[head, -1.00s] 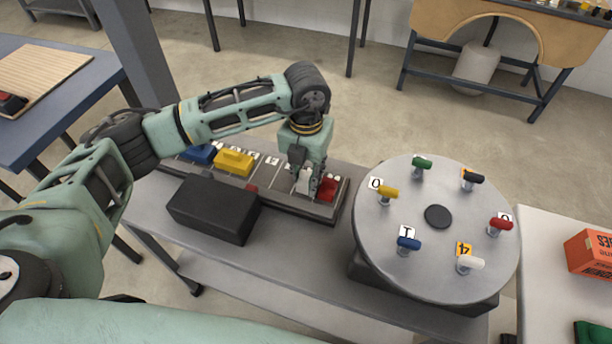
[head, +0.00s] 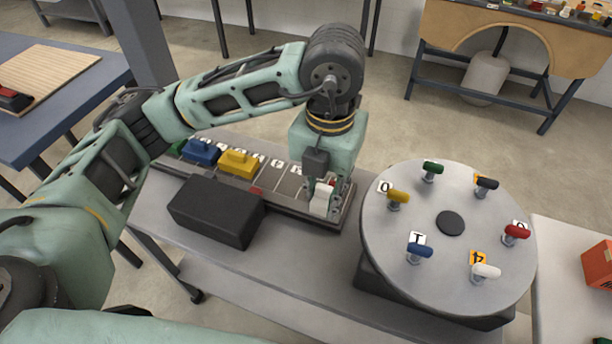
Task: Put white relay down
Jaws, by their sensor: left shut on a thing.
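My left gripper (head: 323,192) is shut on the white relay (head: 320,203), in the head view near the right end of the long grey rack (head: 278,206). The relay hangs over the rack; I cannot tell whether it touches it. A yellow relay (head: 239,163), a blue relay (head: 202,152) and a partly seen green relay (head: 177,148) sit along the rack to the left. A bit of red (head: 333,183) shows behind the gripper, mostly hidden. My right gripper is not in view.
A black box (head: 215,211) stands in front of the rack. To the right is a round grey turntable (head: 450,270) with several coloured pegs and label cards. An orange box (head: 598,268) stands at far right.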

